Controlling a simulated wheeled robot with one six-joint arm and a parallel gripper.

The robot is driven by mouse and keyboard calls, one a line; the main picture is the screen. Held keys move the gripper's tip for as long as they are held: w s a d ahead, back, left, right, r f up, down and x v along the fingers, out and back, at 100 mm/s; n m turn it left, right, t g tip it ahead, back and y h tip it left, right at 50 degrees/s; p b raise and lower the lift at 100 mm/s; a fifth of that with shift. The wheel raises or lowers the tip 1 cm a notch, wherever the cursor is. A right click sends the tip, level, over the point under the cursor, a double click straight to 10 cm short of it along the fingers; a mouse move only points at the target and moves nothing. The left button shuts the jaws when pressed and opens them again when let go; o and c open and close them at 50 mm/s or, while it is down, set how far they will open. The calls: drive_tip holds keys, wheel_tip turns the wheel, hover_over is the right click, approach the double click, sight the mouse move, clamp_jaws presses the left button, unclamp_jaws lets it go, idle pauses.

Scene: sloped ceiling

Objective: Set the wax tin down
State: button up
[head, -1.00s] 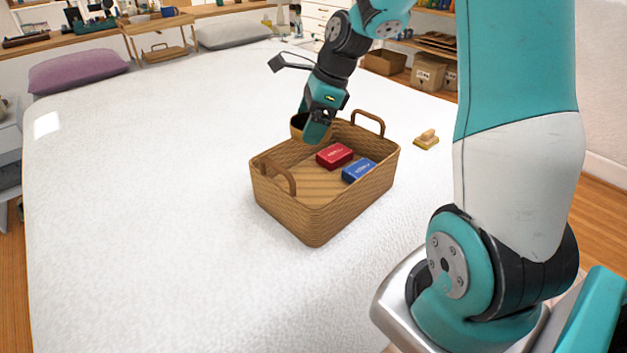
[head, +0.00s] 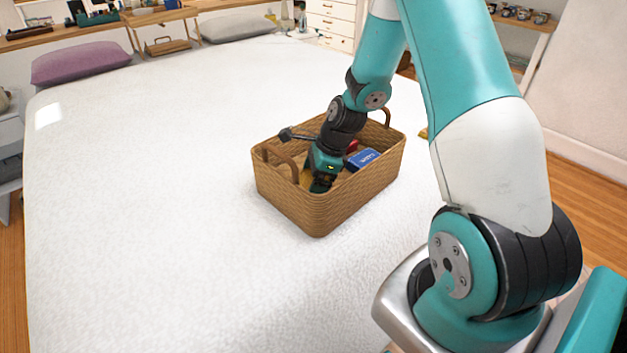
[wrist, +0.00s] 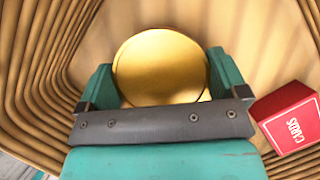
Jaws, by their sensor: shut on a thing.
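The wax tin (wrist: 160,66) is round and gold-coloured and sits between the two fingers of my gripper (wrist: 160,80) in the wrist view. My gripper is shut on it. In the head view my gripper (head: 314,182) is down inside the wicker basket (head: 325,215), in its left part, and only a sliver of the tin (head: 305,178) shows beside it. I cannot tell whether the tin touches the basket floor.
A blue card box (head: 363,159) and a partly hidden red card box (head: 352,146) lie in the basket, right of my gripper. The red box, marked CARDS, shows in the wrist view (wrist: 291,117). The bed (head: 140,200) around the basket is largely clear.

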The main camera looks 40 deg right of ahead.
drive_tip(key=shift+f, duration=0.2)
drive_tip(key=o, duration=0.7)
drive_tip(key=shift+o, duration=0.2)
drive_tip(key=p+v, duration=0.2)
drive_tip(key=v, duration=1)
drive_tip(key=s+a+r+n+g, duration=0.1)
drive_tip(key=s+a+r+n, duration=0.3)
drive_tip(key=a+n, duration=0.45)
drive_tip(key=s+a+r+n, duration=0.2)
drive_tip(key=a+r+n, duration=0.4)
drive_tip(key=a+n, duration=0.25)
drive_tip(key=s+a+r+n, duration=0.1)
drive_tip(key=s+a+n, duration=0.3)
drive_tip(key=s+n, duration=0.3)
drive_tip(key=s+a+r+n+g, duration=0.1)
drive_tip(key=s+a+r+n, duration=0.1)
drive_tip(key=s+a+n, duration=0.3)
drive_tip(key=s+n, duration=0.1)
drive_tip(key=n, duration=0.1)
drive_tip(key=shift+s+r+n, duration=0.2)
drive_tip(key=shift+s+n, duration=0.1)
drive_tip(key=shift+s, duration=0.1)
drive_tip(key=shift+a, duration=0.2)
